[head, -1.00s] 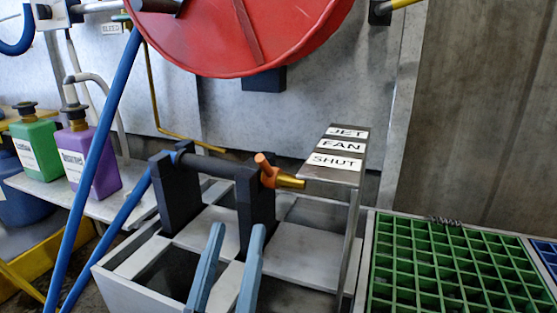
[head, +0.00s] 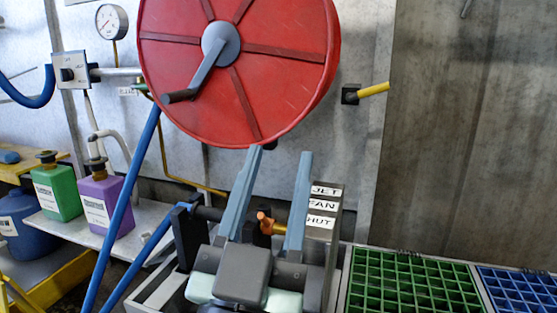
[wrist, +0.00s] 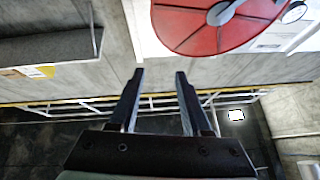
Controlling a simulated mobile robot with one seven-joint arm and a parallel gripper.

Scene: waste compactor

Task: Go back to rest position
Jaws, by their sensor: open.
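My gripper (head: 279,155) is open and empty in the head view, its two blue-grey fingers pointing up in front of the lower edge of the red hose reel (head: 235,70). In the wrist view my gripper (wrist: 158,72) shows two dark fingers spread apart with nothing between them. The red reel also shows in the wrist view (wrist: 190,25), beyond the fingers. Behind my gripper in the head view, the orange and brass nozzle (head: 268,224) rests on a dark holder beside the post labelled JET, FAN, SHUT (head: 322,205). My gripper hides part of the holder.
A green grid (head: 410,285) and a blue grid (head: 515,290) lie at lower right. A green bottle (head: 57,192) and a purple bottle (head: 103,200) stand on a shelf at left. A yellow-handled lever (head: 372,90) sticks out of the wall.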

